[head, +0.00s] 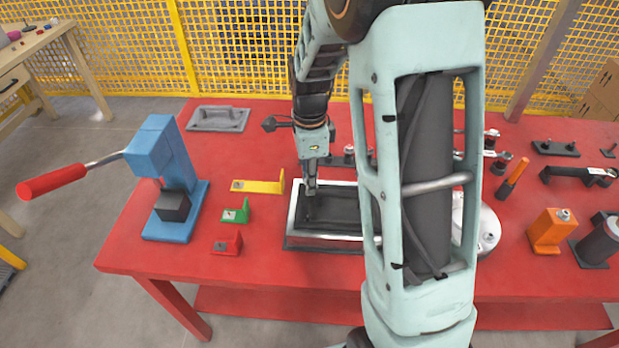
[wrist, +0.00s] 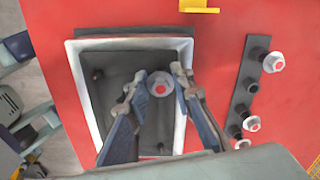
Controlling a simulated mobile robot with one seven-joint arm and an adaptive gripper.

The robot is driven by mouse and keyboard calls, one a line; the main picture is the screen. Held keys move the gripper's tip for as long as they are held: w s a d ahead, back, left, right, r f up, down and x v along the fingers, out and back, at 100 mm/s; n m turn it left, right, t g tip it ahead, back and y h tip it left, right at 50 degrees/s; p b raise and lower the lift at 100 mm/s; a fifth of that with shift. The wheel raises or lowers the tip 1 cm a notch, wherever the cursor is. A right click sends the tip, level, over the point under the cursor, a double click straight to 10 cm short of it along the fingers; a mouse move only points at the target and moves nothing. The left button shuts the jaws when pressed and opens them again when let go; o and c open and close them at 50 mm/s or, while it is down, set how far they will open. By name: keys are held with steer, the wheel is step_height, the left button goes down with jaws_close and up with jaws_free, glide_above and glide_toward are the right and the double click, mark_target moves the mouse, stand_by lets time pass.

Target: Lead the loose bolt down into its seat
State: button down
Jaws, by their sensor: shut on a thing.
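My gripper (head: 311,188) reaches down over a white-rimmed tray (head: 292,215) with a dark inside on the red table. In the wrist view, my gripper (wrist: 160,82) has its two fingers on either side of the loose bolt (wrist: 160,85), shut on it. The bolt shows a round pale head with a reddish centre, seen from above. It is over the dark part of the tray (wrist: 187,130). Whether its lower end touches a seat is hidden. A small dark hole or stud shows at the tray's upper left, and another spot lies low between the fingers.
A dark strip with several bolts (wrist: 240,97) lies right of the tray. A yellow bracket (head: 262,186), a green block (head: 236,214) and a red block (head: 228,244) sit left of it. A blue lever press (head: 160,160) stands farther left. My arm hides part of the table.

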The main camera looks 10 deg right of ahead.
steer(key=shift+f+b, duration=0.35)
steer(key=shift+f, duration=0.25)
stand_by(0.4)
steer(key=c, duration=1.6)
jaws_free()
steer(key=shift+f, duration=0.1)
steer(key=shift+s, duration=0.1)
step_height(320, 180, up, 12)
steer(key=shift+w, duration=0.2)
